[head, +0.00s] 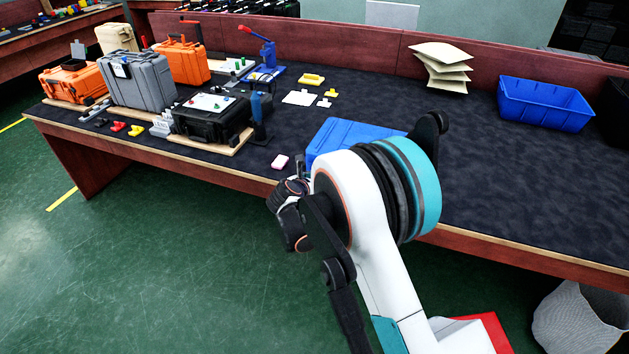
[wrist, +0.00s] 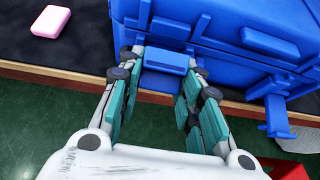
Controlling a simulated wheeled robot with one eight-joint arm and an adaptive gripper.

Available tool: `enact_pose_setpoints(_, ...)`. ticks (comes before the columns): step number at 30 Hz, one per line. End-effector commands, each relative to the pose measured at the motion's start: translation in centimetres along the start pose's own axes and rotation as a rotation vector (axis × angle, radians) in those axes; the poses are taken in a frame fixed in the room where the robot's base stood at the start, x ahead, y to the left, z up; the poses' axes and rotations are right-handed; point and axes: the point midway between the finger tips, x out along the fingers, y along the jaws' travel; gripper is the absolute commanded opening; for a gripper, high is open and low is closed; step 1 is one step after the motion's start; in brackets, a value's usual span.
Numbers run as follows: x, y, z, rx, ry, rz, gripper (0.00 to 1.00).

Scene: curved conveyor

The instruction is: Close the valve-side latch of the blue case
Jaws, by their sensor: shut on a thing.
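The blue case (head: 345,132) lies at the table's front edge, partly hidden behind my arm in the head view. In the wrist view, the case (wrist: 215,28) fills the upper right. My gripper (wrist: 163,67) is at its front face, with a finger on each side of a blue latch (wrist: 166,60), shut on it. Another blue latch (wrist: 278,118) hangs down and out from the front, right of my gripper and apart from it. I cannot tell from the markings which latch is the valve-side one. In the head view, my gripper is mostly hidden by my arm.
A pink block (wrist: 50,21) lies on the table left of the case. A black case (head: 205,122) and a grey case (head: 138,80) stand farther left. A blue bin (head: 545,103) and stacked beige sheets (head: 441,68) are at the back right.

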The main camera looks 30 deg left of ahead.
Motion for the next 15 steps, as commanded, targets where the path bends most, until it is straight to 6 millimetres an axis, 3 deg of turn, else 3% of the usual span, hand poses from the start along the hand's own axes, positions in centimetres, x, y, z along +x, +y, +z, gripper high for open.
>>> enact_pose_setpoints(15,0.19,-0.02,0.91,-0.001,0.137,-0.001,0.00)
